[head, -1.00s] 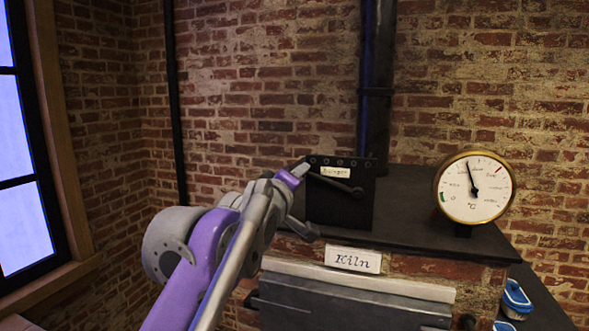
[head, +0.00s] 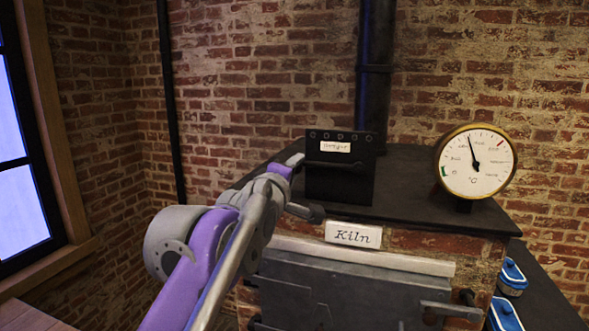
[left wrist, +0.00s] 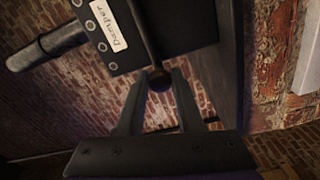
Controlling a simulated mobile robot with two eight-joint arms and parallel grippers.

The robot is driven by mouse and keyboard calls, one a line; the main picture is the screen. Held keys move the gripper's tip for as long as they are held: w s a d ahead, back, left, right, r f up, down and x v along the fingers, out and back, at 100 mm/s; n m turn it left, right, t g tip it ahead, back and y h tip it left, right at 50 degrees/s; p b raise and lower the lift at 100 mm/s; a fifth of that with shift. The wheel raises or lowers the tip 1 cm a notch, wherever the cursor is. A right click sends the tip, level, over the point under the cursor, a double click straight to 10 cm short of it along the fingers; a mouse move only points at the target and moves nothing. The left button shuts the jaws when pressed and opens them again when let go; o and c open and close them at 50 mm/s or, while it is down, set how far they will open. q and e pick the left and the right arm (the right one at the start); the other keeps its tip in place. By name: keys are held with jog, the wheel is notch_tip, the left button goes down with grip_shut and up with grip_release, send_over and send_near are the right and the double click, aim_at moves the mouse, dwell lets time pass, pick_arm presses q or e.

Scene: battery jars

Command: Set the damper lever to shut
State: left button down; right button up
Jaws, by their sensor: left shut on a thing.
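The damper (head: 340,187) is a dark box with a pale label, standing on top of the kiln at the flue's foot. Its dark lever (head: 338,164) lies nearly level across the box front, its left end slightly higher. My left gripper (head: 303,184) is at the lever's left end. In the left wrist view, the fingers (left wrist: 158,82) are closed on the lever's dark round knob (left wrist: 159,79), beside the damper box (left wrist: 110,30). The knob is mostly hidden by my gripper in the head view. My right gripper is not in view.
A round brass-rimmed gauge (head: 475,162) stands on the right of the dark kiln top (head: 420,195). A sign reading Kiln (head: 353,235) is on the front. Blue-lidded jars (head: 512,278) are at the lower right. A dark flue pipe (head: 376,80) rises behind the damper.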

pick_arm(q)
jog(key=shift+f, duration=0.2)
jog(key=c, duration=0.5)
grip_release()
jog(key=shift+c, duration=0.2)
jog(key=shift+r, duration=0.1)
jog(key=b+v, duration=0.1)
jog(key=v, duration=1)
jog(key=shift+w, duration=0.1)
jog(key=s+a+f+m+g+y+p, duration=0.1)
jog(key=s+a+f+m+g+y, duration=0.2)
jog(key=f, duration=0.8)
jog(key=s+a+f+m+g+p, duration=0.15)
jog(key=s+a+f, duration=0.4)
jog(key=f, duration=0.55)
jog(key=s+a+f+m+g+y+p, duration=0.1)
jog(key=s+a+f+m+g+y, duration=0.25)
jog(key=f, duration=0.65)
jog(key=s+a+f+m+g, duration=0.3)
jog(key=s+f, duration=1)
jog(key=shift+m+g+h+p, duration=0.3)
jog(key=shift+g+h+p, duration=0.1)
jog(key=shift+h+p, duration=0.05)
